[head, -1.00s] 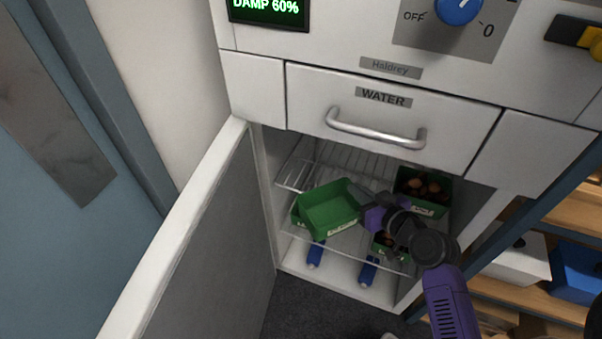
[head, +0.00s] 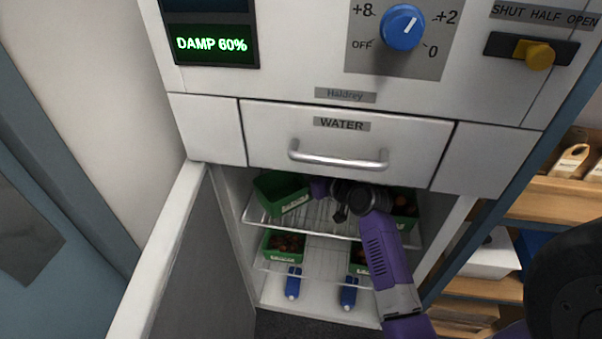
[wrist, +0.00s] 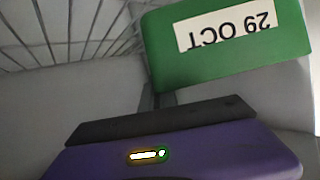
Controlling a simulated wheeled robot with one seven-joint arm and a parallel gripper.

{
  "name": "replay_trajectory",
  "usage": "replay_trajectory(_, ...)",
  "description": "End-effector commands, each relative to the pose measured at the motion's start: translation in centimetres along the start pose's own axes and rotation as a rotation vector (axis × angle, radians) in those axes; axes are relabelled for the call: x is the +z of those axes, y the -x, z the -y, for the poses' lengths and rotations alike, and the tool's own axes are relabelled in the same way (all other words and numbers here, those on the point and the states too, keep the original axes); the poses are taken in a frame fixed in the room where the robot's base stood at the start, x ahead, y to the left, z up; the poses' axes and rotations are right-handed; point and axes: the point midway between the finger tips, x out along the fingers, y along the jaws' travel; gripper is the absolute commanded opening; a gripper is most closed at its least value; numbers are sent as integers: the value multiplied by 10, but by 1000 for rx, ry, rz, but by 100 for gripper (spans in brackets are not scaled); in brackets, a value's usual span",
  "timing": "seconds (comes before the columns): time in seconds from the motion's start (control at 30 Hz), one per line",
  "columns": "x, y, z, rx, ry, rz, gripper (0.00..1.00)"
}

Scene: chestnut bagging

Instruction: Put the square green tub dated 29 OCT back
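The square green tub (head: 281,196) is at the left of the upper wire shelf, inside the open cabinet. It looks empty and slightly tilted; I cannot tell whether its base rests on the shelf. In the wrist view its label (wrist: 228,25) reads 29 OCT, upside down. My gripper (head: 314,188) is at the tub's right side and appears shut on its wall; the fingertips are mostly hidden.
Another green tub (head: 404,212) stands at the right of the upper shelf (head: 335,230), partly behind my arm. Two tubs with chestnuts, left (head: 283,258) and right (head: 358,268), sit on the lower shelf. The cabinet door (head: 185,270) stands open leftward; the WATER drawer (head: 345,140) is above.

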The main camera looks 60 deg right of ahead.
Motion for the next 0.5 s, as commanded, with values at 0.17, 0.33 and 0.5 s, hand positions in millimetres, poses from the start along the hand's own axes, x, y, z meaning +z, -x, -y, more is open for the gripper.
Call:
replay_trajectory(0.17, -8, -22, 0, 0, -1, 0, 0)
replay_trajectory(0.33, -3, -27, 0, 0, -2, 0, 0)
replay_trajectory(0.5, 19, -35, -1, -1, -3, 2, 0)
